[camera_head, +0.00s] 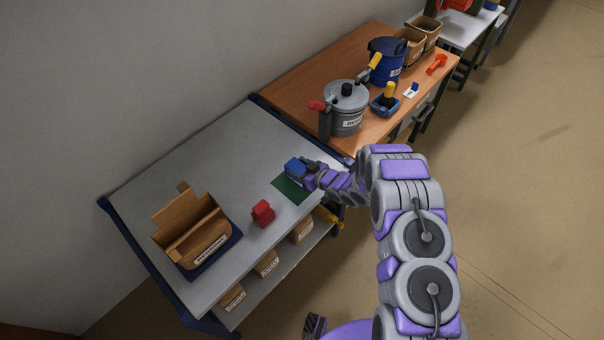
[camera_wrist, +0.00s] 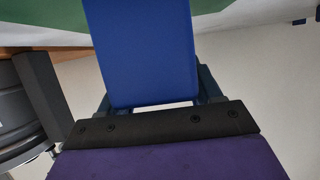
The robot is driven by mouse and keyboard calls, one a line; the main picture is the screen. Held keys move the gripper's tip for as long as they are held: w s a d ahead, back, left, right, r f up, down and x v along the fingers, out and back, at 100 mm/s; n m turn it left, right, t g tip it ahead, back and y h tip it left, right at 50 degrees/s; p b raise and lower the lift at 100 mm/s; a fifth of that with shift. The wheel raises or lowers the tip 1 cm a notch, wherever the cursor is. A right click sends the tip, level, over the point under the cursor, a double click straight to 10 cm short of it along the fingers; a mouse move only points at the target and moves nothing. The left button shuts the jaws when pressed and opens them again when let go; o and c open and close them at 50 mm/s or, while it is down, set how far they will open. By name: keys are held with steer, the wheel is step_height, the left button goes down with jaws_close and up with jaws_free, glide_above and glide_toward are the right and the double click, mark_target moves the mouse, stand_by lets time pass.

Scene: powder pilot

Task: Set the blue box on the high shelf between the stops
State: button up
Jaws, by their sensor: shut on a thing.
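The blue box (camera_head: 294,167) is over the green mat (camera_head: 283,190) on the grey table, at the far edge of the mat. My gripper (camera_head: 308,174) is shut on it. In the wrist view the blue box (camera_wrist: 142,55) fills the upper middle, between the two dark fingers of my gripper (camera_wrist: 155,95). The green mat (camera_wrist: 228,8) shows behind it there. I cannot tell whether the box touches the mat. I cannot make out a high shelf with stops in either view.
A red box (camera_head: 263,213) and an open cardboard box on a dark tray (camera_head: 213,262) are on the grey table (camera_head: 225,165). Labelled bins (camera_head: 266,263) stand on the lower shelf. A grey pot (camera_head: 346,105) and blue pot (camera_head: 386,62) stand on the wooden table behind.

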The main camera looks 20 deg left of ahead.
mark_target(300, 169)
steer(key=c, duration=0.5)
steer(key=shift+o, duration=0.2)
steer(key=shift+r+p, duration=1.05)
steer(key=shift+r, duration=1.5)
steer(key=shift+r, duration=0.15)
step_height(300, 169, up, 8)
steer(key=f+p, duration=0.1)
steer(key=p, duration=0.2)
steer(key=w+d+r+m+t+h+b, duration=0.1)
steer(key=w+d+r+m+t+h, duration=0.15)
steer(key=w+d+r, duration=0.4)
steer(key=w+d+r+m+t+h+b, duration=0.1)
steer(key=w+d+r+m+t+h, duration=0.2)
steer(key=d, duration=0.7)
steer(key=s+d+r+m+t+h, duration=0.1)
steer(key=s+d+r+m+h, duration=0.1)
steer(key=d, duration=0.8)
steer(key=s+d+r+m+t+h+b, duration=0.1)
steer(key=d+r+m+h, duration=0.4)
steer(key=d, duration=0.6)
step_height(300, 169, up, 2)
steer(key=shift+s+r+m+t, duration=0.1)
steer(key=shift+s+m+t, duration=0.45)
steer(key=shift+s, duration=0.65)
